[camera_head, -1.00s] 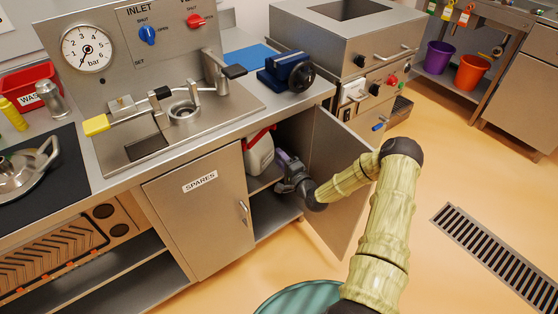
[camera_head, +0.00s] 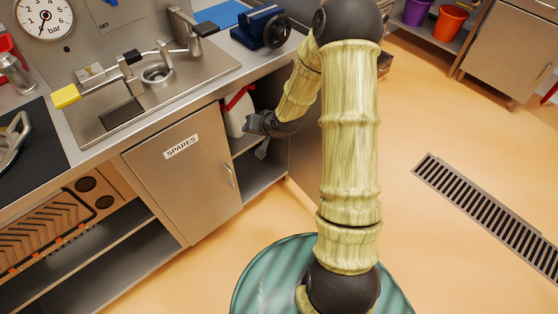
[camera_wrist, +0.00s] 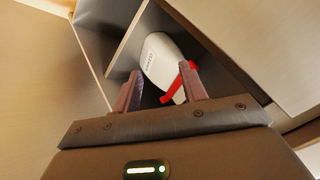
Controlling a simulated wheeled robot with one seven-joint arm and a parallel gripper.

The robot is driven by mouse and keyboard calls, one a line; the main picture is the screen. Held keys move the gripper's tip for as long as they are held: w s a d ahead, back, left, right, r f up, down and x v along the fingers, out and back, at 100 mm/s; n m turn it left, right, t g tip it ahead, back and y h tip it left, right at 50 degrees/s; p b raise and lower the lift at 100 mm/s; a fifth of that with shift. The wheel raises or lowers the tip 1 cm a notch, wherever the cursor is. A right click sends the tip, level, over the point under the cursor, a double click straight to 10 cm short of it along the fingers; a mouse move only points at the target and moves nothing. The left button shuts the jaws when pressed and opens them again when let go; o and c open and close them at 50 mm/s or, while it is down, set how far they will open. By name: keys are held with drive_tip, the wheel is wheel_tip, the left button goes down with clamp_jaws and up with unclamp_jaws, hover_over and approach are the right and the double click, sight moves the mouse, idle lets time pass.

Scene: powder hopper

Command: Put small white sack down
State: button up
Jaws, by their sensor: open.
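I cannot make out a small white sack in either view. A white container with a red handle (camera_head: 236,115) stands inside the open cabinet under the counter. It also shows in the wrist view (camera_wrist: 160,55), tilted in the picture, with small dark lettering. My gripper (camera_head: 259,143) is at the cabinet opening, just right of the container. In the wrist view its two fingers (camera_wrist: 160,80) are apart and nothing is held between them. The container shows beyond and between the fingertips; I cannot tell whether they touch it.
The cabinet has a shelf with a bare lower compartment (camera_head: 262,180). The closed SPARES door (camera_head: 185,185) is on its left. The counter (camera_head: 210,80) carries a blue vise (camera_head: 262,27) and a lever fixture. A floor grate (camera_head: 480,210) lies right; floor there is clear.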

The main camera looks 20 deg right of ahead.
drive_tip(key=s+r+n+g+h, duration=0.1)
drive_tip(key=s+r+n+g, duration=0.1)
drive_tip(key=s+r, duration=0.4)
drive_tip(key=s+r+n+g+h, duration=0.2)
drive_tip(key=s+r, duration=0.4)
drive_tip(key=s, duration=1)
drive_tip(key=shift+s+a+r+g, duration=0.3)
drive_tip(key=shift+s+g, duration=0.05)
drive_tip(key=shift+g, duration=0.25)
drive_tip(key=shift+c, duration=0.6)
